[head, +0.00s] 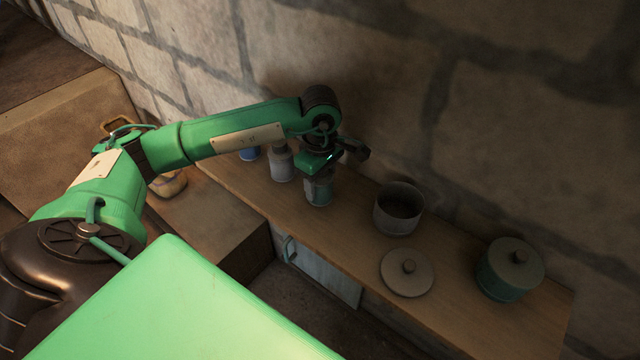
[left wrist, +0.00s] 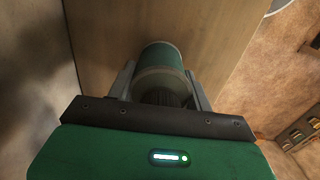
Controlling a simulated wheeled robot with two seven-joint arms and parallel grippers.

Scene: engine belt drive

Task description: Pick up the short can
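A short green can with a grey rim (head: 318,190) stands upright on the wooden shelf, close to the wall. My left gripper (head: 320,175) points down over it from above. In the left wrist view the can (left wrist: 161,56) is between the two fingers of the left gripper (left wrist: 160,80), one on each side. No clear gap shows between fingers and can, and I cannot tell whether they press on it. The can appears to rest on the shelf. My right gripper is not in view.
On the wooden shelf (head: 455,290), an open grey pot (head: 398,208), a round lid (head: 407,272) and a lidded teal pot (head: 510,270) stand to the right. A grey bottle-like container (head: 281,164) and a blue item (head: 249,154) stand left of the can. The stone wall (head: 400,90) rises close behind.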

